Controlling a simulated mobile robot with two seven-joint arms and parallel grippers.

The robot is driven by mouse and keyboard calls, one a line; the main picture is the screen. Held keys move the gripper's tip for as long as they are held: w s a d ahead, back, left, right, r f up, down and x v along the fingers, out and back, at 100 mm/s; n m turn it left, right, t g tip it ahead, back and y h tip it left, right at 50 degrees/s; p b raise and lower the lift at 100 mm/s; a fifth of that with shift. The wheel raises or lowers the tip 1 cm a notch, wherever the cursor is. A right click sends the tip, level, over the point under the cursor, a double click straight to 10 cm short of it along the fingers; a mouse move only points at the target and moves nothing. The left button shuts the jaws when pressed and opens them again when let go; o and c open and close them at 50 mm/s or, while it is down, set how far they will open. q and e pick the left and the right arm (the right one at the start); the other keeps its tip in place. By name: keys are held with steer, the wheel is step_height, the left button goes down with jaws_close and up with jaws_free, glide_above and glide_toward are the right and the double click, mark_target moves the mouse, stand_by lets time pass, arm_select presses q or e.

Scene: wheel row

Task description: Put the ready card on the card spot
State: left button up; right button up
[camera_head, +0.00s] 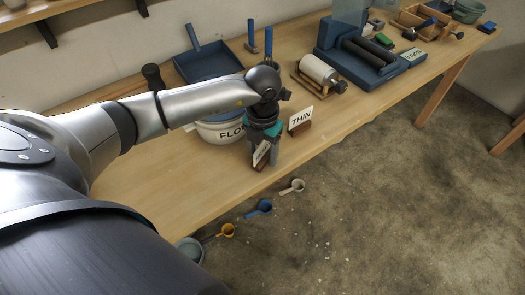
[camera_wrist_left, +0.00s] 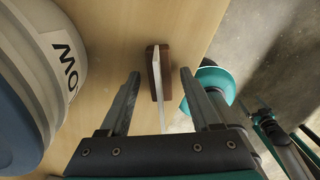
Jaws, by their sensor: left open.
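A small white card (camera_head: 262,152) in a brown wooden holder stands near the table's front edge, its lettering too small to read surely. My left gripper (camera_head: 265,158) points down over it, open. In the left wrist view the card (camera_wrist_left: 157,72) shows nearly edge-on in its brown holder (camera_wrist_left: 164,88), between the two spread fingers (camera_wrist_left: 159,74) with a gap on each side. A second card (camera_head: 301,117), lettered THIN, stands in a brown holder just to the right. I cannot make out a marked card spot.
A blue tray (camera_head: 208,66) and a roller on a wooden stand (camera_head: 318,70) lie behind. Scoops (camera_head: 264,207) hang along the front edge. The table's front left (camera_head: 190,180) is bare.

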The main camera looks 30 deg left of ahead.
arm_select(q)
steer(key=shift+r, duration=0.15)
step_height(320, 180, up, 12)
steer(key=shift+r+p, duration=0.1)
steer(key=shift+p, duration=1.05)
